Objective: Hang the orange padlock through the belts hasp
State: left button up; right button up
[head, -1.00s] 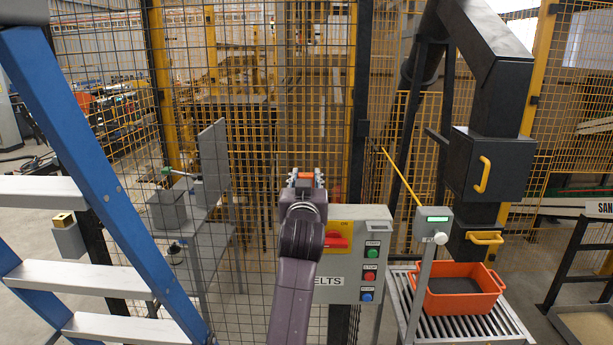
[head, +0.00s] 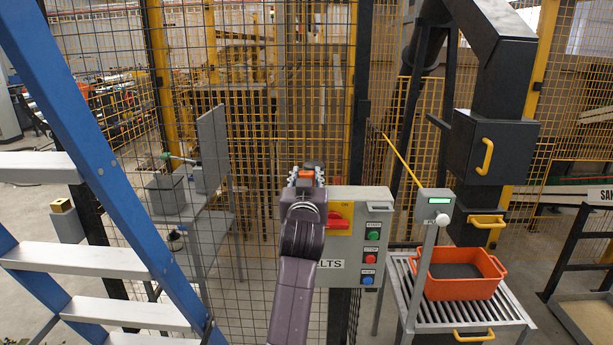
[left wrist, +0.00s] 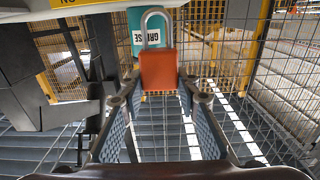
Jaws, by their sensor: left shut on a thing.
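The orange padlock (left wrist: 159,70) is held upright in my left gripper (left wrist: 160,92), its silver shackle pointing up in the left wrist view. In the head view the padlock shows as a small orange patch (head: 306,174) between the fingers of my left gripper (head: 305,180). The grey belts control box (head: 350,262) stands just right of and partly behind my left arm. Its label is partly covered and reads "LTS". A red handle on a yellow plate (head: 340,217) shows on the box, partly hidden by the gripper. I cannot make out the hasp. My right gripper is not in view.
A blue ladder (head: 110,170) stands at the left. Mesh fencing (head: 260,130) runs behind the box. An orange crate (head: 465,285) sits on a roller stand at the right, beside a post with a small grey panel (head: 435,205).

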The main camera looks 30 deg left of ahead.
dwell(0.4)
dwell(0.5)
pick_arm(q)
jog(key=shift+p, duration=0.55)
dwell(0.6)
jog(key=shift+f, duration=0.35)
jog(key=shift+f+b, duration=1.7)
jog(key=shift+f, duration=0.45)
